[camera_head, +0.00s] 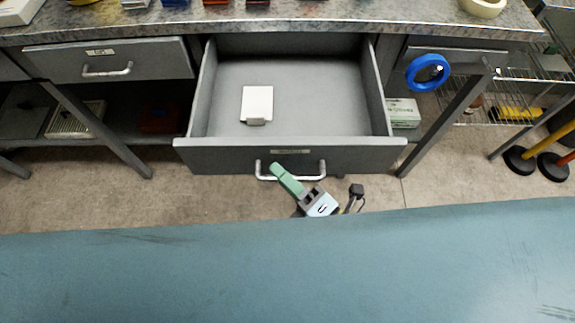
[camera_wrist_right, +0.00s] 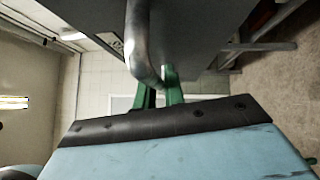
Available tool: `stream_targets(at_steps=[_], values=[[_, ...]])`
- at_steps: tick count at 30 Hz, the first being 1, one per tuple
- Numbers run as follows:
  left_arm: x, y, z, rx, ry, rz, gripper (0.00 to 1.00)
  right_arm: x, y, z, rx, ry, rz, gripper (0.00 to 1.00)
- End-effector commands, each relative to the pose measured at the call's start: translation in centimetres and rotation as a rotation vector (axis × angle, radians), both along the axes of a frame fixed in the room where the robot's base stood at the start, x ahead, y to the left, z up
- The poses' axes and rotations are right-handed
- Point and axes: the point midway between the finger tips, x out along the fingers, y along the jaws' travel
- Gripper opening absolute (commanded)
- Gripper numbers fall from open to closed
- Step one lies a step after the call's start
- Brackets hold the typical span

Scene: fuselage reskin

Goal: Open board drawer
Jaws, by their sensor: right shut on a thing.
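The board drawer (camera_head: 289,157) is pulled well out of the workbench in the head view. Inside it lies a white block-like item (camera_head: 257,103) with a small grey end. A silver bar handle (camera_head: 314,177) runs across the drawer's front. My right gripper (camera_head: 277,171) has green fingers and is shut on the handle near its left part. In the right wrist view the handle (camera_wrist_right: 138,40) passes down to the green fingers (camera_wrist_right: 160,92) beside the grey drawer front (camera_wrist_right: 200,30). My left gripper is not in view.
The bench top (camera_head: 330,17) holds several coloured bins along its back. A closed drawer (camera_head: 140,58) is on the left. A blue tape ring (camera_head: 413,72) hangs at the right. A wire shelf (camera_head: 480,110) stands right. A teal surface (camera_head: 290,265) fills the foreground.

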Motion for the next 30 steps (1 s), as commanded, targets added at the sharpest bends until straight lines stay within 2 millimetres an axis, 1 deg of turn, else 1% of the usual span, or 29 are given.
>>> stream_targets(at_steps=[7,8,12,20,23,26,30], values=[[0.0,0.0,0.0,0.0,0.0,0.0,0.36,-0.1,0.0,0.0,-0.002,-0.001,0.001,0.0],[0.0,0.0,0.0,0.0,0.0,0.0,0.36,-0.1,0.0,0.0,-0.001,-0.001,0.001,0.13],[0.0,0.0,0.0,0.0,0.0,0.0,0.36,0.0,0.0,0.0,-0.001,-0.001,0.0,0.32],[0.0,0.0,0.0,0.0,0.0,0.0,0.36,0.0,-0.1,0.0,0.0,0.0,0.0,0.32],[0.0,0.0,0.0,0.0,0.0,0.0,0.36,-0.4,-0.3,-0.1,-0.001,0.001,0.0,0.32],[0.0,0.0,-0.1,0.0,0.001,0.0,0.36,-1.2,-1.1,-0.3,-0.001,0.003,-0.001,0.32],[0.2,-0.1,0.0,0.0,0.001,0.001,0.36,-3.4,-2.9,-0.7,-0.001,0.006,0.0,0.32]])
